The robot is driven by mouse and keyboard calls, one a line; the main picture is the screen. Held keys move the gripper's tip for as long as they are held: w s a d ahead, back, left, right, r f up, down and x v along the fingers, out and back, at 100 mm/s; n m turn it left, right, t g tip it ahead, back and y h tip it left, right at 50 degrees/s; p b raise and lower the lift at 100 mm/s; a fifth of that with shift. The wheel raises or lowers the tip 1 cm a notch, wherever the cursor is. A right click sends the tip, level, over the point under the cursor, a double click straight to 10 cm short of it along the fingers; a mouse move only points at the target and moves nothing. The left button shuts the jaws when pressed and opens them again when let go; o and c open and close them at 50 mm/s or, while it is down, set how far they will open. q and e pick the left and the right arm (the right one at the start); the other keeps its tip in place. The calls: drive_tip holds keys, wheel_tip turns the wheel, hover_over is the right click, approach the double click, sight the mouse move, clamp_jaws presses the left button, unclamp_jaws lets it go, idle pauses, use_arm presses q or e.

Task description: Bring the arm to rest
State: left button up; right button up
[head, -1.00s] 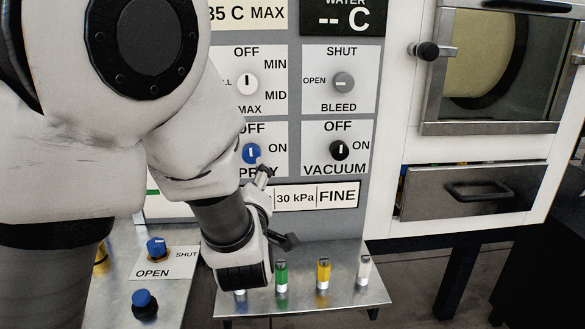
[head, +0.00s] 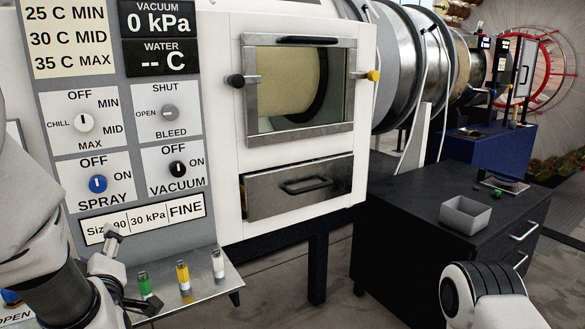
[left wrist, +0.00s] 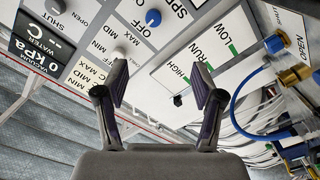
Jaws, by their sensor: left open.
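My left arm comes in at the lower left of the head view. My left gripper (head: 124,272) is in front of the control panel, beside the small shelf with the coloured vials. Its two dark fingers are apart. In the left wrist view the left gripper (left wrist: 160,84) is open, with nothing between its fingers, and the panel shows beyond it. A white and black part of my right arm shows at the lower right of the head view; its gripper is not visible.
The control panel (head: 133,140) has a blue spray knob (head: 98,184) and a black vacuum knob (head: 178,169). A green vial (head: 144,286), a yellow vial (head: 183,275) and a white vial (head: 218,264) stand on the metal shelf. A grey tray (head: 465,215) sits on a black cabinet at right.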

use_arm(q)
drive_tip(key=s+f+m+g+h+p, duration=0.2)
drive_tip(key=s+f+g+p, duration=0.15)
drive_tip(key=f, duration=1.05)
drive_tip(key=s+f+m+g+h+p, duration=0.2)
drive_tip(key=s+f+g+h, duration=0.15)
drive_tip(key=f, duration=1.15)
drive_tip(key=s+d+f+m+g+h, duration=0.1)
drive_tip(key=s+d+f+m+g, duration=0.1)
drive_tip(key=s, duration=0.4)
drive_tip(key=s+d+f+m+g+h, duration=0.2)
drive_tip(key=s+d+f+m+g, duration=0.1)
drive_tip(key=s+f+m, duration=0.2)
drive_tip(key=s+d+f+m+g+h+p, duration=0.1)
drive_tip(key=s+d+f+m+g, duration=0.1)
drive_tip(key=s, duration=0.6)
wheel_tip(320, 180, down, 3)
drive_tip(key=shift+s+d+r+m+g, duration=0.2)
drive_tip(key=shift+s+d+m+g, duration=0.15)
drive_tip(key=shift+m+g, duration=0.4)
use_arm(e)
wheel_tip(320, 180, up, 7)
drive_tip(key=shift+w+a, duration=0.15)
drive_tip(key=shift+w, duration=0.15)
use_arm(q)
drive_tip(key=shift+a, duration=0.1)
use_arm(e)
drive_tip(key=shift+f, duration=0.1)
